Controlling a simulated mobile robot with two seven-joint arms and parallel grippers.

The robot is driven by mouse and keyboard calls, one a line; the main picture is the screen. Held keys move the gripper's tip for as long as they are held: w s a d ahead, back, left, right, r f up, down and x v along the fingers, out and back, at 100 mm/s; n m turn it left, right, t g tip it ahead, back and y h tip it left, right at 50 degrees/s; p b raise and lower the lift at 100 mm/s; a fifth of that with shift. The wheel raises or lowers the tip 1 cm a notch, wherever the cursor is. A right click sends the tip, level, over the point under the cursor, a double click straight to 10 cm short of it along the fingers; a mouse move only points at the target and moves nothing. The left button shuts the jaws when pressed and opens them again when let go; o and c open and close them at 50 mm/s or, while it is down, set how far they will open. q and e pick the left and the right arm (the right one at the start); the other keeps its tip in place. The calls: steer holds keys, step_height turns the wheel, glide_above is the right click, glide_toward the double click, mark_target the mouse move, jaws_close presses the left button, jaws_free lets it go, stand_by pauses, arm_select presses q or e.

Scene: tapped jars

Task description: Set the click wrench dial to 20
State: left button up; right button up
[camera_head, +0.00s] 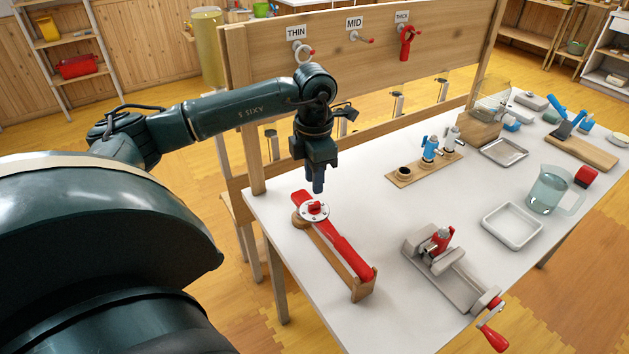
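The red click wrench (343,245) lies in a wooden cradle (363,288) at the near left of the white table. Its round pale dial (313,211) with a red knob sits at the far end of the wrench. The dial's marks are too small to read. My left gripper (318,190) points down just above the dial, with its fingers close together. A small gap seems to show between the fingertips and the knob, but I cannot tell if they touch. I cannot tell whether the fingers are fully shut. My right gripper is not in view.
A grey vise (440,262) with a red crank stands right of the wrench. A wooden jar stand (425,170), white tray (512,226) and glass jug (547,192) stand farther back. A wooden board (350,50) labelled THIN, MID and THICK rises behind the table.

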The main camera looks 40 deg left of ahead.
mark_target(314, 203)
arm_select(q)
step_height(314, 203, down, 2)
steer(key=shift+f+b, duration=0.25)
steer(key=shift+b, duration=0.45)
steer(key=shift+f+b, duration=0.95)
steer(key=shift+f, duration=0.7)
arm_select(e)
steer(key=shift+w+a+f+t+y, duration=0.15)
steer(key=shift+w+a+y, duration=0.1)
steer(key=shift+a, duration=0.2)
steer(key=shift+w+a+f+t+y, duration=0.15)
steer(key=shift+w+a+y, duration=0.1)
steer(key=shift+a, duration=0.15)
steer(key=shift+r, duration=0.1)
arm_select(q)
steer(key=shift+c, duration=0.3)
